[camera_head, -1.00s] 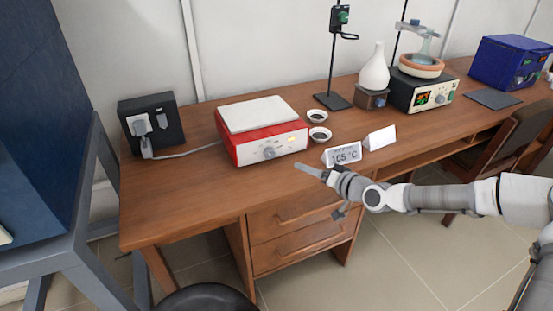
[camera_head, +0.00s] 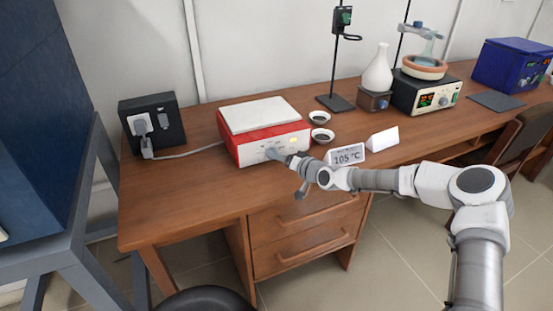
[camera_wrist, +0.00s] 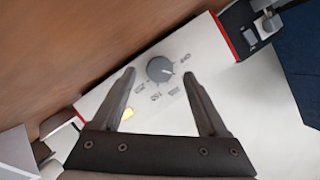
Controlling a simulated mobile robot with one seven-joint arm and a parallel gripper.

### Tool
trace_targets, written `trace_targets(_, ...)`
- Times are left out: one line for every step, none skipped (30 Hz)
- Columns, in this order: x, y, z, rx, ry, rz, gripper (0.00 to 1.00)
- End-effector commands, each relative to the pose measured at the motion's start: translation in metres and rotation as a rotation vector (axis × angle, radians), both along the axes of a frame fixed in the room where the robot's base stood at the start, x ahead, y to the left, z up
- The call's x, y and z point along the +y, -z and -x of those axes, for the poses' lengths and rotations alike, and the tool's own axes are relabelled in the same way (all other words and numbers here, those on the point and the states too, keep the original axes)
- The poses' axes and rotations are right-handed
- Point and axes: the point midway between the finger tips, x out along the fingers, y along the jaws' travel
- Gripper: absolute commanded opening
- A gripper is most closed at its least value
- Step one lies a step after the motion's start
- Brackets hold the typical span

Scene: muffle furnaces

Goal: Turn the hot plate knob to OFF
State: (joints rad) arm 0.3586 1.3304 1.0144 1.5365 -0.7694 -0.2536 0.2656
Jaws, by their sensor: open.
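The hot plate (camera_head: 262,127) is a red and white box with a white top, standing on the wooden desk. Its grey round knob (camera_wrist: 160,69) shows in the wrist view on the white front panel, with printed marks around it and a light pointer line toward the right. A yellow lamp (camera_wrist: 127,114) glows on the panel. My gripper (camera_wrist: 160,73) is open, with its two fingers on either side of the knob; I cannot tell whether they touch it. In the head view my gripper (camera_head: 276,153) is at the panel and hides the knob.
A 105 °C sign (camera_head: 347,156) and a blank white card (camera_head: 382,139) stand right of the hot plate, near my arm. Two small dishes (camera_head: 321,136) sit beside it. A power socket box (camera_head: 152,121) with a cable is at left. The desk's front left is clear.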

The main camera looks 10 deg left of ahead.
Motion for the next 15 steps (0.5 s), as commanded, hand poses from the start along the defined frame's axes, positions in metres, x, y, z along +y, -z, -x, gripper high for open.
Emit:
trace_targets(0.005, 0.002, -0.004, 0.0, -0.001, -0.001, 0.77)
trace_targets(0.007, 0.003, -0.005, 0.0, 0.0, 0.0, 0.77)
trace_targets(0.009, 0.004, -0.007, 0.0, -0.001, 0.0, 0.77)
trace_targets(0.011, 0.005, -0.008, 0.0, -0.001, 0.0, 0.77)
trace_targets(0.012, 0.005, -0.009, 0.0, 0.0, 0.0, 0.77)
trace_targets(0.013, 0.005, -0.01, 0.0, 0.0, 0.0, 0.77)
trace_targets(0.014, 0.006, -0.011, 0.0, 0.0, 0.0, 0.77)
trace_targets(0.014, 0.006, -0.011, 0.0, 0.0, 0.0, 0.77)
trace_targets(0.015, 0.006, -0.012, -0.001, 0.0, 0.001, 0.77)
trace_targets(0.015, 0.006, -0.012, -0.001, 0.0, 0.001, 0.77)
trace_targets(0.015, 0.006, -0.012, -0.001, 0.0, 0.001, 0.77)
trace_targets(0.015, 0.006, -0.012, -0.001, 0.0, 0.001, 0.77)
trace_targets(0.015, 0.006, -0.012, 0.0, 0.0, 0.0, 0.77)
trace_targets(0.015, 0.006, -0.012, 0.0, 0.0, 0.0, 0.77)
trace_targets(0.015, 0.006, -0.012, 0.0, 0.0, 0.0, 0.77)
